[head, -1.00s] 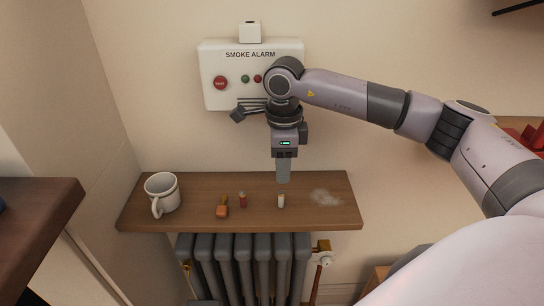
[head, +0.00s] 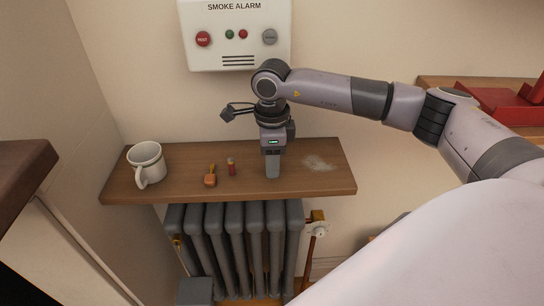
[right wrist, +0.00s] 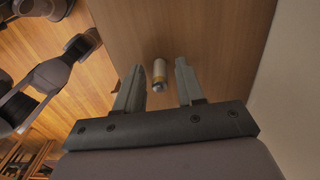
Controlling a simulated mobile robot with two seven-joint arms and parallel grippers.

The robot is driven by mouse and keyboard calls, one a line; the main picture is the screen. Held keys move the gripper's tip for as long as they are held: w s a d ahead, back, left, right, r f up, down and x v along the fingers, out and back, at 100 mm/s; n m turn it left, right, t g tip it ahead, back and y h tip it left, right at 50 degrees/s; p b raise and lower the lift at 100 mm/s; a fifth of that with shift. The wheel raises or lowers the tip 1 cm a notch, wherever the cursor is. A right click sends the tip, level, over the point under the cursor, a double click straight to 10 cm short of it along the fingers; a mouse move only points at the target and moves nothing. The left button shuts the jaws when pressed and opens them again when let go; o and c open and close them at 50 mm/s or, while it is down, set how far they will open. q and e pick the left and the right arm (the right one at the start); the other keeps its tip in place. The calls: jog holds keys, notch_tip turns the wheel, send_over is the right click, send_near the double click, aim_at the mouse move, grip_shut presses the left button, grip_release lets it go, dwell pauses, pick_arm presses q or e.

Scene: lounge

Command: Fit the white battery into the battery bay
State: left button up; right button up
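The white battery (right wrist: 159,72), pale with a gold-brown band, shows between the fingertips in the right wrist view. In the head view my right gripper hides it. My right gripper (head: 272,172) points straight down, low over the wooden shelf (head: 325,180). Its two fingers (right wrist: 160,75) are open, one on each side of the battery, with gaps on both sides. The smoke alarm (head: 238,52) is on the wall above, its top cut off. I cannot make out the battery bay. My left gripper is not in view.
A red battery-like cylinder (head: 231,167), an orange-brown object (head: 210,177) and a white mug (head: 147,164) stand left of my gripper. A pale powdery patch (head: 320,163) lies to its right. A radiator (head: 235,240) is below the shelf.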

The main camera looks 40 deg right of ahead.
grip_shut()
jog(key=shift+r+p, duration=1.7)
jog(key=shift+r, duration=0.8)
